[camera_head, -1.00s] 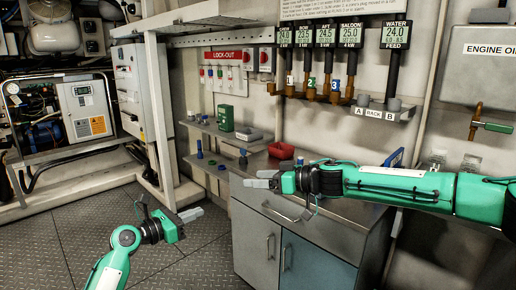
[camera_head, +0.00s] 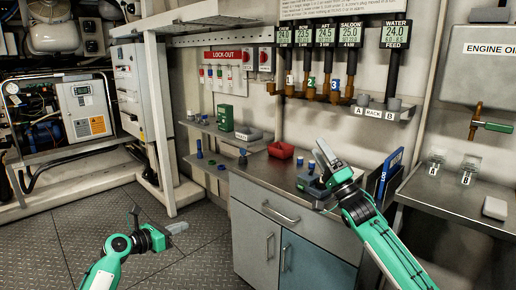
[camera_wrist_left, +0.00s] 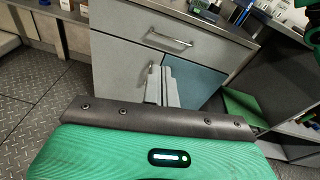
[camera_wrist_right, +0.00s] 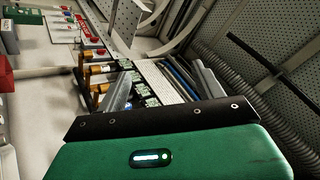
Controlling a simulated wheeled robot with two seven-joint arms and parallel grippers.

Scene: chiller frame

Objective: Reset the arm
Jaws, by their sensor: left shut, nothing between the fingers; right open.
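My left gripper (camera_head: 177,227) is low at the left in the head view, above the dark tread-plate floor and in front of the grey cabinet (camera_head: 256,226). It is shut and empty; its fingers (camera_wrist_left: 168,84) lie together in the left wrist view. My right gripper (camera_head: 325,155) is raised above the right part of the steel counter, fingers pointing up toward the wall. It is open and holds nothing; its two fingers (camera_wrist_right: 162,92) stand wide apart in the right wrist view. In the head view the forearm of my right arm runs down to the lower right corner.
A red tray (camera_head: 281,150) and small items stand on the counter. A blue log binder (camera_head: 390,170) is close right of my right gripper. Valves and displays (camera_head: 350,36) hang on the wall behind. A steel shelf with jars A and B (camera_head: 437,160) is at right.

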